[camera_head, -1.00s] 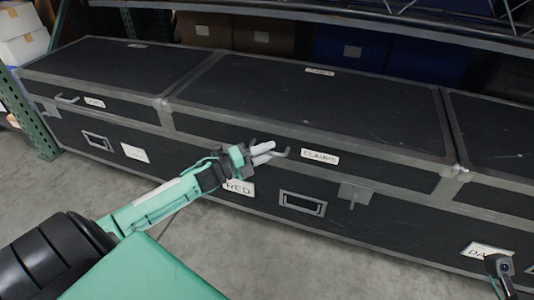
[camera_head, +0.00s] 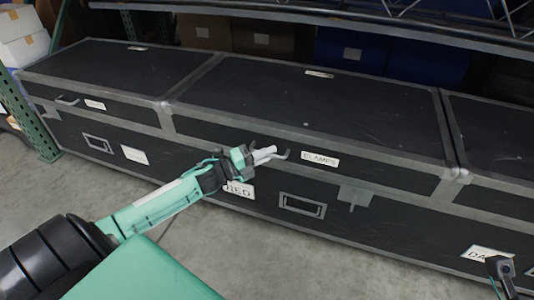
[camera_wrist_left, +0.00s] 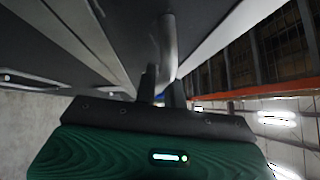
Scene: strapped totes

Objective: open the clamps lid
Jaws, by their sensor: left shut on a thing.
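The clamps lid (camera_head: 310,105) is the black, grey-edged top of the middle case and lies shut. Its front edge bears a white CLAMPS label (camera_head: 320,158). A grey bar handle (camera_head: 284,154) stands out from the lid's front, left of the label. My left gripper (camera_head: 268,154) is at this handle, shut on it. In the left wrist view the fingers (camera_wrist_left: 163,88) meet the handle bar (camera_wrist_left: 168,45), and the fingertips are partly dark. My right gripper (camera_head: 503,268) shows only in part at the lower right corner; its jaws are unclear.
A latch (camera_head: 354,196) and a recessed handle (camera_head: 302,205) are on the middle case's front. Similar cases adjoin it on the left (camera_head: 110,70) and right (camera_head: 498,130). A rack beam (camera_head: 330,20) runs behind and above. The grey floor in front is clear.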

